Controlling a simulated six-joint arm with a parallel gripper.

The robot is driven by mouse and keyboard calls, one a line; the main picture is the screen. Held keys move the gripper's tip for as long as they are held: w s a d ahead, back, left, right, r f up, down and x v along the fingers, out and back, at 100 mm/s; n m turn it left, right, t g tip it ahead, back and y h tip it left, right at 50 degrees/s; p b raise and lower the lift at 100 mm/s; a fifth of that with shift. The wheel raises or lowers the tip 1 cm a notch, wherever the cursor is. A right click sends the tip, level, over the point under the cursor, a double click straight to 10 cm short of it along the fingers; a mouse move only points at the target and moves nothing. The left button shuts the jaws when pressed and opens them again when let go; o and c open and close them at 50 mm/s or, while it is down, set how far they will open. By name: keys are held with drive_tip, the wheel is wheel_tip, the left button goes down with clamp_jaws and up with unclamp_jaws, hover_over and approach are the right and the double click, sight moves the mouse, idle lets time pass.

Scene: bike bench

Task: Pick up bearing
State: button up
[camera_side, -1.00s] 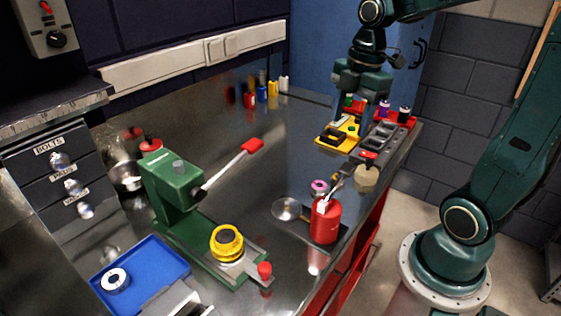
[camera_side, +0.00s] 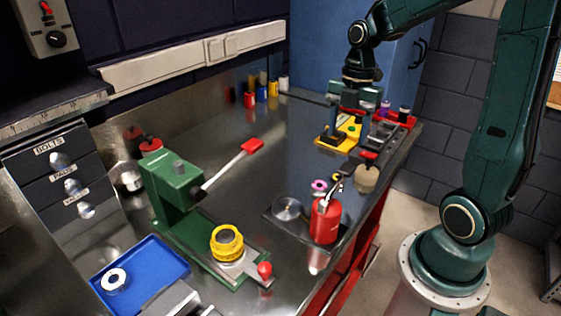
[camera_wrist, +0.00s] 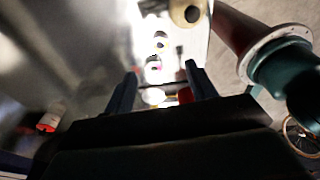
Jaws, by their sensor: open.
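A pale ring with a dark centre (camera_side: 114,281), which looks like the bearing, lies in the blue tray (camera_side: 172,258) at the front left of the bench in the side view. My gripper (camera_side: 349,135) is far from it, at the back right, just over the yellow tray (camera_side: 326,148). Its jaws are apart with nothing seen between them. In the wrist view my gripper (camera_wrist: 160,85) shows two spread fingers over a bright, blurred patch of bench. I cannot make out the bearing in that view.
A green press (camera_side: 172,192) with a red-tipped lever and a yellow part (camera_side: 227,243) stands beside the blue tray. A red oil can (camera_side: 325,220) stands near the bench's right edge. The bench middle is clear.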

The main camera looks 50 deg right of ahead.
drive_tip(key=shift+a+f, duration=0.25)
drive_tip(key=shift+f, duration=1.2)
drive_tip(key=shift+a+f, duration=0.2)
drive_tip(key=shift+f, duration=1.25)
drive_tip(key=shift+f, duration=0.1)
drive_tip(key=shift+s+a+f, duration=0.1)
drive_tip(key=shift+a+f, duration=0.1)
drive_tip(key=shift+f, duration=1.05)
drive_tip(key=shift+s+a+f, duration=0.1)
drive_tip(key=shift+a+f, duration=0.05)
drive_tip(key=shift+f, duration=1.05)
drive_tip(key=c, duration=1.1)
drive_tip(key=shift+w+r, duration=0.1)
drive_tip(key=shift+r, duration=0.05)
wheel_tip(320, 180, up, 20)
drive_tip(key=shift+f, duration=0.1)
